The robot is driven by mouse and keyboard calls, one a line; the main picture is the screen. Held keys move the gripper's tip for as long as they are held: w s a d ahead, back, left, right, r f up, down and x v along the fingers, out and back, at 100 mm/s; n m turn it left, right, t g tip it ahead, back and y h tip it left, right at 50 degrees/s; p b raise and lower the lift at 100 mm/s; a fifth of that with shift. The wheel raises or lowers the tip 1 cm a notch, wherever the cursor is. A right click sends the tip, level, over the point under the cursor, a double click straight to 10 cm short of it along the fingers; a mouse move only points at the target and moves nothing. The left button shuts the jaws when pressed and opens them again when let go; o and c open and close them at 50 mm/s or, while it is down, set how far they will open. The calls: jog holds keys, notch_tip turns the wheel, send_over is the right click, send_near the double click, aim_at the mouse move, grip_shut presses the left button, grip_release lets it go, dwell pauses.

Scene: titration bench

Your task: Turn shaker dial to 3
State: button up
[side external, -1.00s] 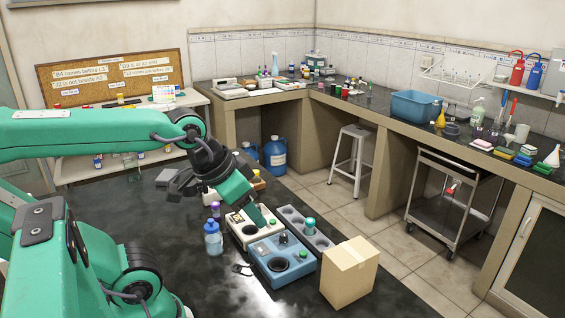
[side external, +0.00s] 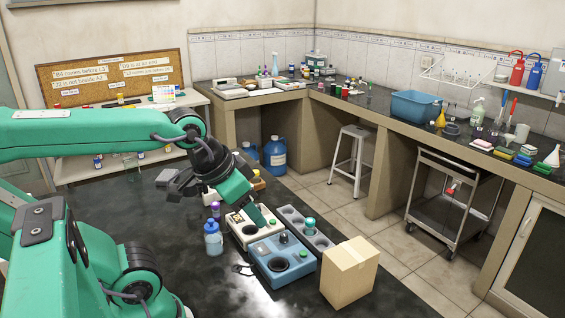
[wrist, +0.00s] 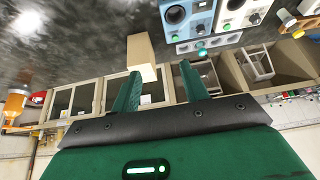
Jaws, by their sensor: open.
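A blue bench device (side external: 262,250) with a dark round well, a black knob (side external: 283,239) and a green button sits on the dark table. A cream device (side external: 236,232) stands right behind it, partly hidden by my gripper. Both also show at the top of the wrist view, the blue one (wrist: 186,28) left of the cream one (wrist: 236,20), which has a dark knob (wrist: 254,19). I cannot tell which is the shaker, and dial numbers are too small to read. My gripper (side external: 253,217) is open and empty above the cream device; its fingers (wrist: 159,70) are spread apart.
A cardboard box (side external: 349,272) stands right of the blue device. A grey block with wells (side external: 318,241) and a teal-capped item lies behind. A blue bottle (side external: 213,239) stands left of the devices. A dark cable lies in front.

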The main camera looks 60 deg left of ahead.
jog(key=shift+w, duration=0.1)
jog(key=n+g, duration=0.5)
jog(key=n, duration=0.8)
send_over(284, 234)
notch_tip(284, 234, down, 11)
jog(key=shift+f, duration=0.1)
jog(key=shift+a+f+n+g, duration=0.1)
jog(key=shift+f+n+g, duration=0.2)
jog(key=shift+f, duration=0.15)
jog(key=shift+f, duration=3.75)
